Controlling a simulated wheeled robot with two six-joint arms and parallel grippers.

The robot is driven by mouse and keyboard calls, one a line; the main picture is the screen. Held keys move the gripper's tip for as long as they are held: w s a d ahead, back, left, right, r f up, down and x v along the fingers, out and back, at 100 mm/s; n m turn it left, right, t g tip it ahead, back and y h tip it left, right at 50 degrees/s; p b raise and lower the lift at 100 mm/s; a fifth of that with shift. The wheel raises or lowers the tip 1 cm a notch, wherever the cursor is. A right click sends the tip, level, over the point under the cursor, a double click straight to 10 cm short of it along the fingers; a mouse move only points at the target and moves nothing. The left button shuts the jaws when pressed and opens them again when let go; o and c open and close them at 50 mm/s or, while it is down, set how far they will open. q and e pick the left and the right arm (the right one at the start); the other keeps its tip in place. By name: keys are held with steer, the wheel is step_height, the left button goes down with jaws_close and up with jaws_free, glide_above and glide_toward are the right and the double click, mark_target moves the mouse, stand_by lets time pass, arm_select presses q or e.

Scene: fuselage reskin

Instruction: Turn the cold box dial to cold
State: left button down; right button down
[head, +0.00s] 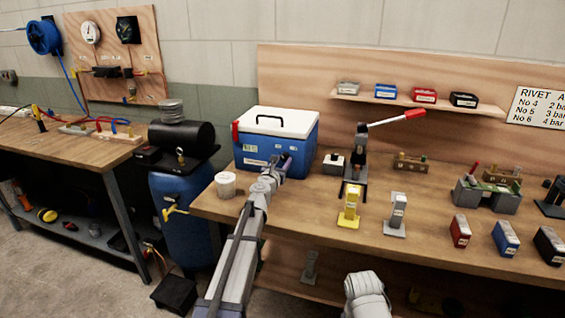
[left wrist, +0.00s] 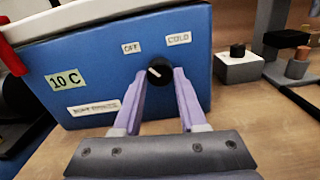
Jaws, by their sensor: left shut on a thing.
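The cold box (head: 300,150) is blue with a white lid and stands on the wooden bench in the head view. In the left wrist view its blue front (left wrist: 100,76) fills the upper middle. A black dial (left wrist: 159,71) with a white pointer mark sits on that front. An OFF label (left wrist: 131,48) is to its upper left and a COLD label (left wrist: 179,39) to its upper right. The pointer mark slants toward the upper left, on the OFF side. My left gripper (left wrist: 160,80) is shut on the dial, one finger at each side. My right gripper is not visible.
A display (left wrist: 65,79) on the box reads 10 C. A white cup (head: 225,184) stands at the bench's left end. A small grey box with a black knob (head: 334,162) and a lever press (head: 356,165) stand right of the cold box.

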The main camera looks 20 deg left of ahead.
arm_select(q)
steer(key=m, duration=0.8)
steer(key=shift+m, duration=0.4)
steer(key=m, duration=0.4)
steer(key=shift+r+m, duration=0.1)
steer(key=shift+m, duration=2)
steer(key=shift+c, duration=2.3)
jaws_free()
steer(key=shift+s, duration=0.1)
